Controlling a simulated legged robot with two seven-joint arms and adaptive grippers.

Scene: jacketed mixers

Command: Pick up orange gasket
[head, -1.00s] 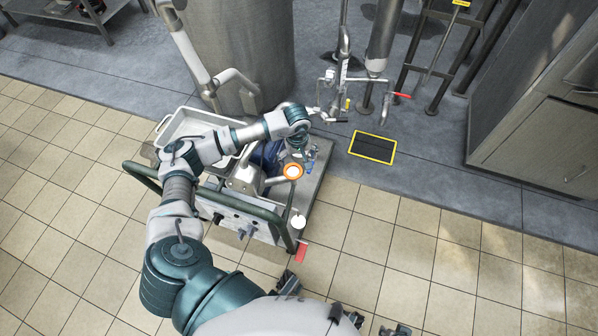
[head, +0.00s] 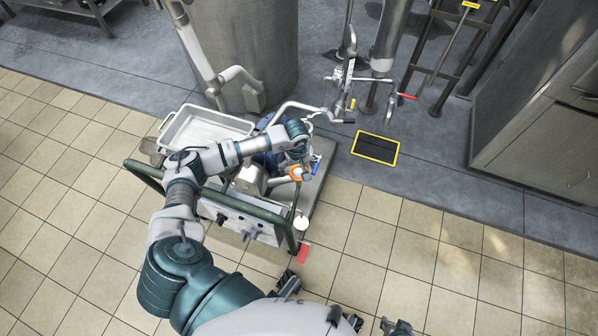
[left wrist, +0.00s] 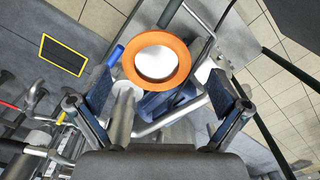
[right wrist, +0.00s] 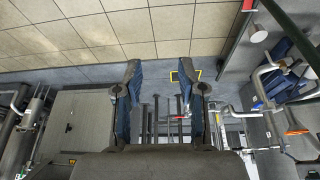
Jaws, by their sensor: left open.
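The orange gasket (head: 292,173) is a thick ring on the wheeled cart, partly covered by my left gripper (head: 303,163) in the head view. In the left wrist view the whole gasket (left wrist: 157,38) shows, with a round white surface inside it. My left gripper (left wrist: 160,92) is open, with one blue-padded finger on each side of the gasket. No finger clearly touches it, and the depth between them is hard to judge. My right gripper (right wrist: 160,70) is open and empty, away from the cart.
The cart carries a white tray (head: 165,137) and has a green rail (head: 262,215) along its near side. A pipe (head: 285,106) with a handle passes close to my left gripper. A red tag (head: 303,254) hangs at the cart's corner. The tiled floor to the right is clear.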

